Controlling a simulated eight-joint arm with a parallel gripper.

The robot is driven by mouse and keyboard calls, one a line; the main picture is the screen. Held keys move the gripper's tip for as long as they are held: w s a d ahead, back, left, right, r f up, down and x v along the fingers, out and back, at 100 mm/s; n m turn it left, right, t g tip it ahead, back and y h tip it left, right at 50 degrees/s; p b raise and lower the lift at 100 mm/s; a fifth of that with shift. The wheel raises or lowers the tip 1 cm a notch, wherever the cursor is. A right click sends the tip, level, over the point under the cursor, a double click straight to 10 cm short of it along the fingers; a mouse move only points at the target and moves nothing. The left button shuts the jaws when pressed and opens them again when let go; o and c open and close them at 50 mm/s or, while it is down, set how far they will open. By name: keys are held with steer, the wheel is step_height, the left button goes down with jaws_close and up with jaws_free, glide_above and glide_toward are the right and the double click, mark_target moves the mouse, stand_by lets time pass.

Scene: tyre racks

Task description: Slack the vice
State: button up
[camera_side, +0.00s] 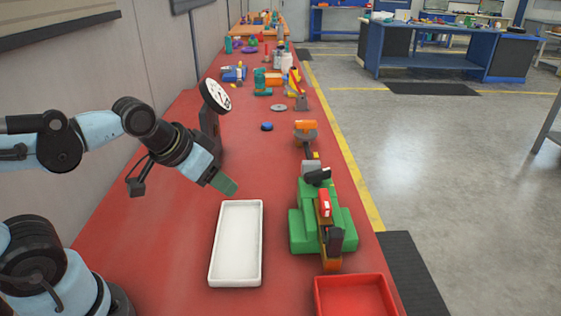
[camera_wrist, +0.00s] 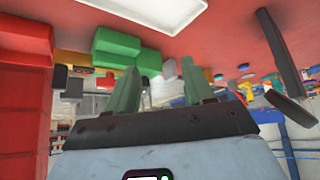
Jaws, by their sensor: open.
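The green vice (camera_side: 301,232) stands near the right edge of the red bench in the side view. A red piece (camera_side: 325,203) with a white mark sits at its top middle, with dark parts (camera_side: 336,240) at its near end. Whether its jaws grip anything is not clear. My gripper (camera_side: 224,184) is open above the bench, left of the vice and apart from it. In the wrist view, which looks upside down, my gripper's green fingers (camera_wrist: 157,92) are spread with nothing seen between them. Green blocks there look like the vice (camera_wrist: 117,50), partly hidden by a finger.
A white tray (camera_side: 214,262) lies between my arm and the vice. A red bin (camera_side: 320,300) stands at the near right. A round dial on a dark stand (camera_side: 210,132) rises behind my gripper. A small blue object (camera_side: 267,126) and several tools lie farther back.

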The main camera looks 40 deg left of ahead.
steer(key=w+d+r+m+g, duration=0.1)
steer(key=w+r, duration=0.1)
steer(key=w, duration=0.3)
steer(key=w+d+r+m, duration=0.1)
steer(key=w+d+r, duration=0.1)
steer(key=w+r, duration=0.15)
steer(key=m+g+h, duration=0.2)
glide_toward(315, 172)
steer(key=x, duration=1)
steer(key=shift+w+f, duration=0.1)
steer(key=shift+f, duration=0.2)
